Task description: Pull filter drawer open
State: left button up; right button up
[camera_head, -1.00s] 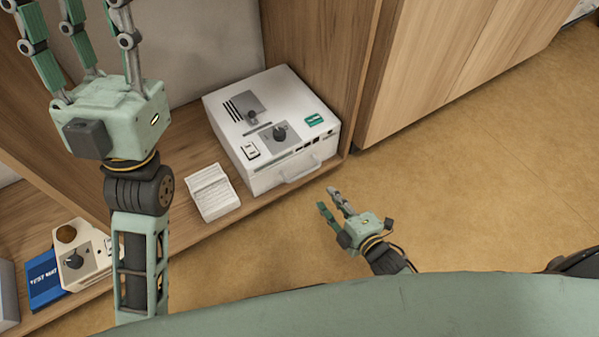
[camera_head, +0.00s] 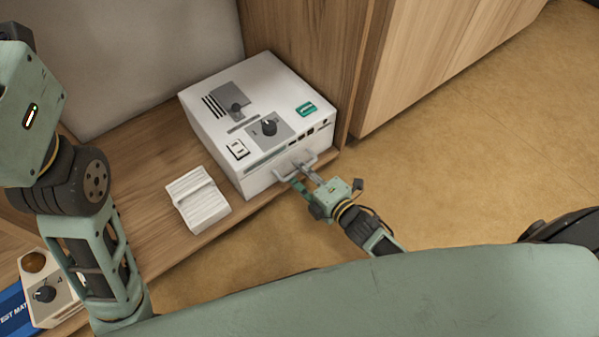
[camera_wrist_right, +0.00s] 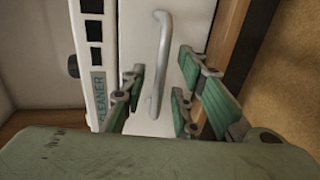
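The white cleaner unit (camera_head: 215,115) stands on the wooden shelf in the head view, with a knob, a switch and a green label on top. Its front drawer face carries a pale bar handle (camera_head: 284,176). In the right wrist view the handle (camera_wrist_right: 158,62) lies between the finger groups of my right gripper (camera_wrist_right: 155,95), which are spread apart. My right gripper (camera_head: 302,178) is at the handle in the head view; I cannot tell whether the fingers touch it. The drawer looks closed. My left arm is at the left edge, its fingers out of frame.
A white ribbed block (camera_head: 197,199) lies on the shelf, left of the unit. A small device with a knob (camera_head: 50,292) and a blue test mat (camera_head: 14,312) are at lower left. A wooden panel (camera_head: 345,70) stands right of the unit. The floor in front is clear.

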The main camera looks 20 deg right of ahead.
jog(key=shift+w+a+f, duration=0.15)
jog(key=shift+w+a, duration=0.05)
jog(key=shift+w, duration=0.25)
jog(key=shift+c, duration=0.4)
grip_shut()
